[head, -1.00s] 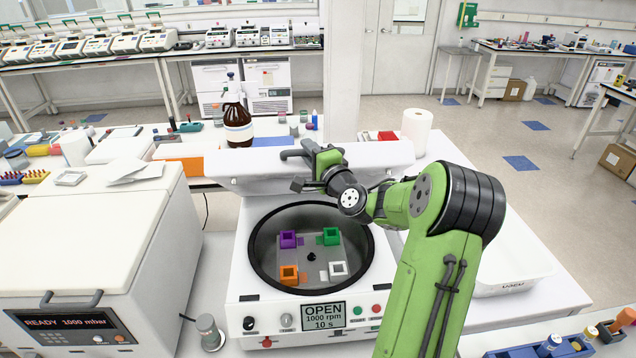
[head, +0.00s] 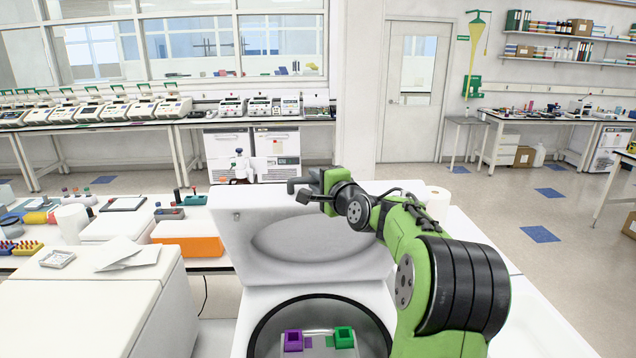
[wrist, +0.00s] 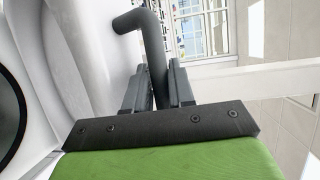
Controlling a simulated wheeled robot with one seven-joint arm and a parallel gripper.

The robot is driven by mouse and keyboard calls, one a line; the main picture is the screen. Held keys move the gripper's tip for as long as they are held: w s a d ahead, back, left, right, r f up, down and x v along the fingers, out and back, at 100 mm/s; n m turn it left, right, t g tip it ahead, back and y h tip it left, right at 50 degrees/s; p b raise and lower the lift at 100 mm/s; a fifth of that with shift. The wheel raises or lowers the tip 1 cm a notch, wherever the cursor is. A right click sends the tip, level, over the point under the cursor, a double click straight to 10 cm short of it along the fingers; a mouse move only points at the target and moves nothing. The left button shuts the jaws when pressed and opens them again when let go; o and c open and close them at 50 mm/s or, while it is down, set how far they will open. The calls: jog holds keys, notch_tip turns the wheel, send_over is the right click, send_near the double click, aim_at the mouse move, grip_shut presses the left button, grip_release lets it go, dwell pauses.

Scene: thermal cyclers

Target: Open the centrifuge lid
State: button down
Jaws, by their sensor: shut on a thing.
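The centrifuge lid (head: 290,262) stands raised at the back of the centrifuge, its pale underside with a round recess facing me in the head view. The open bowl (head: 262,335) below holds a purple holder (head: 293,340) and a green holder (head: 344,337); the front of the centrifuge is out of view. My gripper (head: 312,188) is at the lid's top edge, shut on the grey lid handle (head: 298,182). In the wrist view, the bent handle (wrist: 148,25) passes between the two fingers of my gripper (wrist: 157,78).
A white chest-like machine (head: 70,305) stands to the left. A paper roll (head: 437,205) stands behind my arm. Open floor lies to the right.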

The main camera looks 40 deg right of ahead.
jog(key=c, duration=1.3)
grip_release()
jog(key=shift+w, duration=0.1)
jog(key=shift+c, duration=0.2)
jog(key=b+v, duration=0.4)
jog(key=v, duration=1.2)
jog(key=shift+w+d+f, duration=0.1)
